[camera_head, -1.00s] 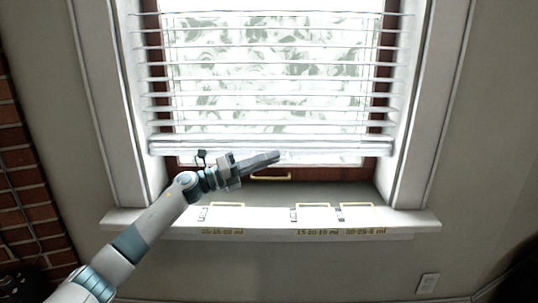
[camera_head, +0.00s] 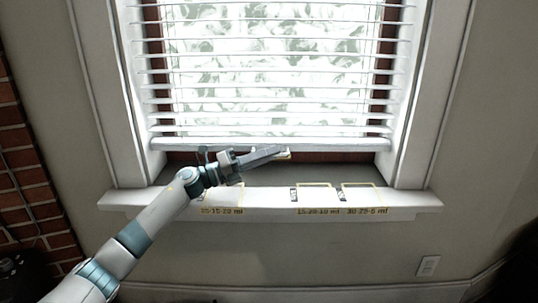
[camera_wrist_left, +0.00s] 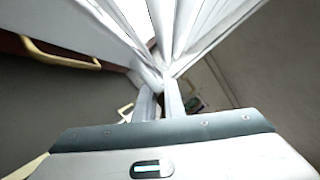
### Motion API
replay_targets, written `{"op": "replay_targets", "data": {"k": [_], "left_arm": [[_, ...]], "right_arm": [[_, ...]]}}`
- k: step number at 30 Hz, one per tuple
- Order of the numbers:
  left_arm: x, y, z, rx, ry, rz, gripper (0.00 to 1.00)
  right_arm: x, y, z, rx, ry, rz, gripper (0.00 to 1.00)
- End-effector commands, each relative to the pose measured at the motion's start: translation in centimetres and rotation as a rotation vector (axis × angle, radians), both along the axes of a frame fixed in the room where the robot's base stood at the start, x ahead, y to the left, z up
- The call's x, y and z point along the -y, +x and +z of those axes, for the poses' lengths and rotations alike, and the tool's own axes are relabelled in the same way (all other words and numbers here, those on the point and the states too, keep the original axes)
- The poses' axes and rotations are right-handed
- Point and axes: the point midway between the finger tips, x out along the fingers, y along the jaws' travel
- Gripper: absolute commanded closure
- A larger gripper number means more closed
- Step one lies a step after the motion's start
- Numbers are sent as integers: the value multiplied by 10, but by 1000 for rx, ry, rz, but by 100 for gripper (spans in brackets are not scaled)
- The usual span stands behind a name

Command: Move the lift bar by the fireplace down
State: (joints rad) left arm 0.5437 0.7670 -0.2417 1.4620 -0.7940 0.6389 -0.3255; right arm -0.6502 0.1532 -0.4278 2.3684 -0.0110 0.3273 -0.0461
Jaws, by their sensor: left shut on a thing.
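The lift bar (camera_head: 330,144) is the white bottom rail of the window blind, hanging level a little above the sill in the head view. My left gripper (camera_head: 280,152) reaches in from the left at the bar's middle. In the left wrist view its two fingers (camera_wrist_left: 160,103) are closed on the white bar (camera_wrist_left: 163,78), with the blind slats fanning out beyond. The exact contact is partly hidden behind the fingers in the head view. My right gripper is not in view.
The white window sill (camera_head: 110,202) lies below the bar, with yellow outlines and lettering. A yellow sash handle (camera_wrist_left: 60,55) shows beside the bar in the wrist view. White window frames stand on both sides. A brick surface (camera_head: 22,185) is at the far left.

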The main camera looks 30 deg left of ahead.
Motion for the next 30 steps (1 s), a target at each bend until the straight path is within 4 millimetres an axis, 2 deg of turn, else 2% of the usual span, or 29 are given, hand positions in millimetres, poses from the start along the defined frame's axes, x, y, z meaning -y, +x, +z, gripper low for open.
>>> {"op": "replay_targets", "data": {"k": [1, 2, 3, 4, 14, 20, 30], "left_arm": [[1, 0, -1, -1, 1, -3, 100], [1, 0, -1, -1, 1, -3, 86], [1, 0, -1, -1, 1, -3, 76], [1, 0, -1, -1, 0, -2, 72], [0, -1, 0, 0, 0, -1, 72], [-7, -8, -3, -2, 1, 0, 72], [-42, -44, -13, -4, 2, 0, 72]], "right_arm": [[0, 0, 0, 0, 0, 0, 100], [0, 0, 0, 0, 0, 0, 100], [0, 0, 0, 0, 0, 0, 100], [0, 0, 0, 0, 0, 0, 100], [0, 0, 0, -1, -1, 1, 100], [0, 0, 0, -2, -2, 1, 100], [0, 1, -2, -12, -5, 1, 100]]}}
